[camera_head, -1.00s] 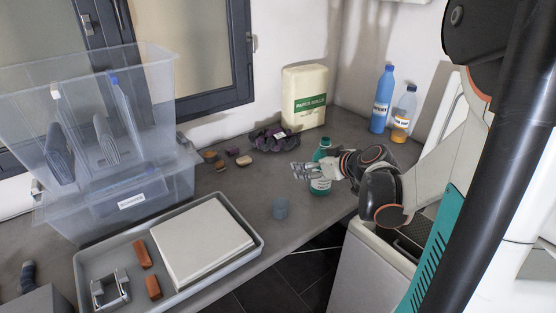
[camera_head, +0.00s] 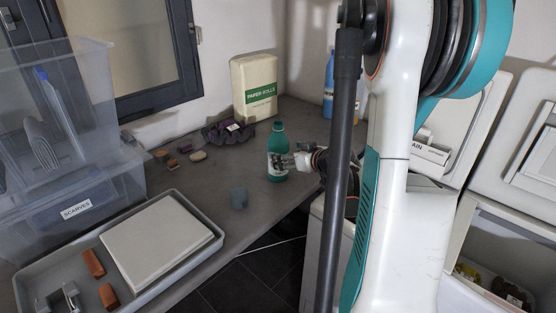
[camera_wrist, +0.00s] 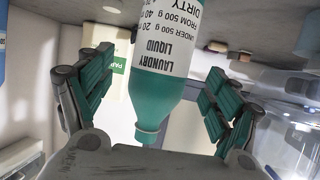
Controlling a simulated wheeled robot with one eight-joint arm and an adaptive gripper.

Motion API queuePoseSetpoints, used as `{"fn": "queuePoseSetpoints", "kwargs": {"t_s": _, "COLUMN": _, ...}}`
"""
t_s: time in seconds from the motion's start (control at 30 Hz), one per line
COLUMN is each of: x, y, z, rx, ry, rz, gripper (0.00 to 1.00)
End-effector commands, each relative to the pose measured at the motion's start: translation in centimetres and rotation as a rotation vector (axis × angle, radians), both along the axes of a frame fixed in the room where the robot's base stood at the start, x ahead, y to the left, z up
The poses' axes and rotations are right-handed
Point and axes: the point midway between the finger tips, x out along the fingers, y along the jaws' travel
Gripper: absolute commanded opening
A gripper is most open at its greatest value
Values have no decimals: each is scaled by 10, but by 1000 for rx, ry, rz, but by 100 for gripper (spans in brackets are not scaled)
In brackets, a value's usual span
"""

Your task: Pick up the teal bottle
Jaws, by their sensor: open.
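The teal bottle (camera_head: 278,140) stands upright on the grey counter near its front edge, with a white label and a teal cap. In the wrist view the bottle (camera_wrist: 158,105) appears upside down, its label reading "laundry liquid", between the two spread fingers. My gripper (camera_head: 284,161) is at the bottle's right side in the head view and covers part of its label. In the wrist view my gripper (camera_wrist: 160,65) is open, with a gap showing between the bottle and each finger. The bottle's far side is hidden.
A paper rolls pack (camera_head: 254,88), a dark purple bundle (camera_head: 222,135) and a partly hidden blue bottle (camera_head: 329,85) are behind. A grey tray (camera_head: 215,226) and clear bins (camera_head: 110,190) fill the left.

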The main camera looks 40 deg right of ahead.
Motion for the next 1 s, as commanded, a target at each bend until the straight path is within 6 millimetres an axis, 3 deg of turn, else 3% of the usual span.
{"fn": "queuePoseSetpoints", "kwargs": {"t_s": 0.27, "x": 15, "y": -1, "z": -7, "rx": 0, "ry": 1, "rz": 2, "gripper": 83}}
{"fn": "queuePoseSetpoints", "kwargs": {"t_s": 0.53, "x": 50, "y": -5, "z": -21, "rx": -1, "ry": 1, "rz": 2, "gripper": 83}}
{"fn": "queuePoseSetpoints", "kwargs": {"t_s": 0.8, "x": 55, "y": -5, "z": -20, "rx": 0, "ry": 0, "rz": 0, "gripper": 83}}
{"fn": "queuePoseSetpoints", "kwargs": {"t_s": 0.87, "x": 55, "y": -5, "z": -20, "rx": 0, "ry": 0, "rz": 0, "gripper": 71}}
{"fn": "queuePoseSetpoints", "kwargs": {"t_s": 1.0, "x": 54, "y": -5, "z": -20, "rx": 0, "ry": 1, "rz": 0, "gripper": 40}}
